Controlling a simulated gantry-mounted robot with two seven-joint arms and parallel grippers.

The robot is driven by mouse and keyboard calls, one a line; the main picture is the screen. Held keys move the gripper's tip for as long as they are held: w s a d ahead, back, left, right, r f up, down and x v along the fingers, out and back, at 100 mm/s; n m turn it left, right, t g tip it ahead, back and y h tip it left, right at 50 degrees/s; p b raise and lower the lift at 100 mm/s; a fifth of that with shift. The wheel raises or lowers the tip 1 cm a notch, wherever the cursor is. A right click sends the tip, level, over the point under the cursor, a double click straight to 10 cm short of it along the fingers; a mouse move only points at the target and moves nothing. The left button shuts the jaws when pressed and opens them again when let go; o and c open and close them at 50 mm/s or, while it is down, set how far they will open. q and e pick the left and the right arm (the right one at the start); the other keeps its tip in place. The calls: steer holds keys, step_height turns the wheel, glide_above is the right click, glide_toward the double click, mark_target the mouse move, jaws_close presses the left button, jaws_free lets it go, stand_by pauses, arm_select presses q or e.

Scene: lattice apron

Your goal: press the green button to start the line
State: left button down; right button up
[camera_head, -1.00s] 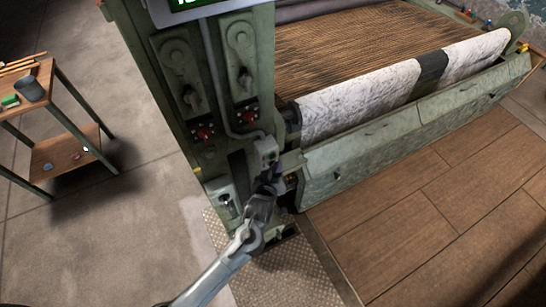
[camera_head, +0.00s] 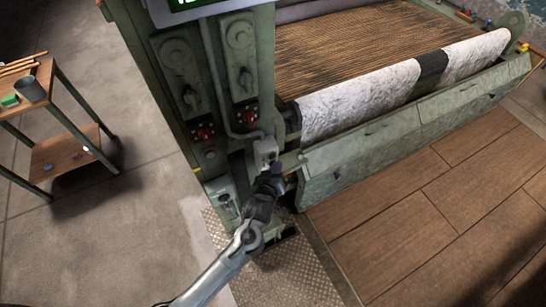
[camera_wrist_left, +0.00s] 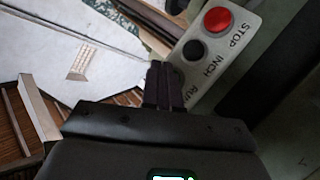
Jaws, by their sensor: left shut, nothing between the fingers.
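A grey control box (camera_head: 265,151) hangs on the front of the green machine in the head view. In the left wrist view this control box (camera_wrist_left: 212,50) has a red button (camera_wrist_left: 218,20) marked STOP and a black button (camera_wrist_left: 194,50) marked INCH. A RUN label shows partly at its lower end; no green button is visible, and my fingers and gripper body cover part of that area. My left gripper (camera_head: 270,172) is just below the box in the head view. In the left wrist view my left gripper (camera_wrist_left: 164,84) has its fingers together, empty, beside the box's lower end. Contact cannot be told. My right gripper is out of view.
The loom frame (camera_head: 240,75) with red knobs and levers rises behind the box. A white cloth roll (camera_head: 365,98) lies to the right. A small wooden table (camera_head: 65,150) stands at the left. Floor is clear at front right.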

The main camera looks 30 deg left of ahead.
arm_select(q)
steer(key=shift+w+a, duration=0.1)
steer(key=shift+a, duration=0.1)
stand_by(0.3)
steer(key=shift+w+a, duration=0.15)
steer(key=shift+w, duration=0.05)
